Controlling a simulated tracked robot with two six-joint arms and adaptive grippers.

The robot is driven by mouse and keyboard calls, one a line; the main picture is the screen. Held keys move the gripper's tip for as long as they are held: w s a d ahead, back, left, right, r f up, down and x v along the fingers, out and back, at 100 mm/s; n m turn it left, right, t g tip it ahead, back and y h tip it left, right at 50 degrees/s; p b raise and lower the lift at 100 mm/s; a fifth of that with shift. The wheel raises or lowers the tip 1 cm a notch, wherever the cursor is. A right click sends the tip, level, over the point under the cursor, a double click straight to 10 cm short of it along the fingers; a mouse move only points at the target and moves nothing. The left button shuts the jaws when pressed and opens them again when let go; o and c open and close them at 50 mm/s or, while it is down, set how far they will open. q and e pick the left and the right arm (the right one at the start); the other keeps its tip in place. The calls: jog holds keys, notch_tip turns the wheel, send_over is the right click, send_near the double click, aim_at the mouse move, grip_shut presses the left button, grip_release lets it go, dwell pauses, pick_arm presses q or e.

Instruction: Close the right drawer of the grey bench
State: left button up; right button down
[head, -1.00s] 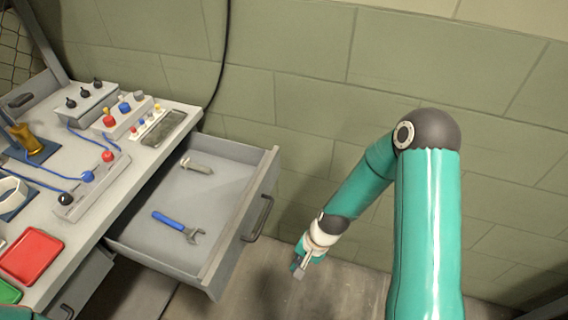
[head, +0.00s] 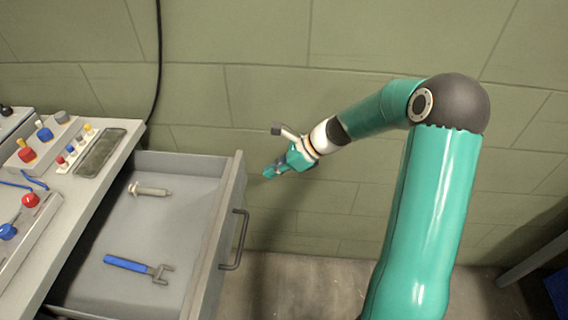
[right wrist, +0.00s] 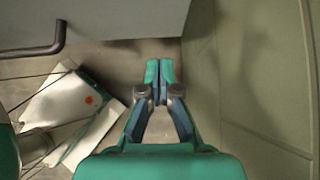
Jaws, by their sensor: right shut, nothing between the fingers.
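The right drawer (head: 205,262) of the grey bench (head: 62,212) stands pulled out, its front panel facing right. A dark bar handle (head: 238,240) is on that panel. In the drawer lie a blue-handled wrench (head: 138,267) and a bolt (head: 150,190). My right gripper (head: 268,173) is just right of the drawer front's far end, apart from the handle. In the right wrist view the right gripper (right wrist: 160,70) is shut and empty, with the drawer front (right wrist: 120,22) above it and the handle (right wrist: 50,42) at upper left. My left gripper is not in view.
The bench top holds panels with coloured knobs (head: 30,200) and a dark tray (head: 100,152). A green block wall (head: 300,60) stands behind, with a black cable (head: 157,70). Floor (head: 290,285) is clear right of the drawer. A blue item (head: 560,292) is at far right.

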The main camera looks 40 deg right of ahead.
aim_at(244, 178)
jog(key=w+a, duration=0.1)
jog(key=w+f, duration=0.1)
jog(key=w+a, duration=0.1)
jog(key=shift+a+f, duration=0.25)
jog(key=shift+a, duration=0.05)
jog(key=shift+w+a, duration=0.5)
jog(key=shift+w, duration=0.05)
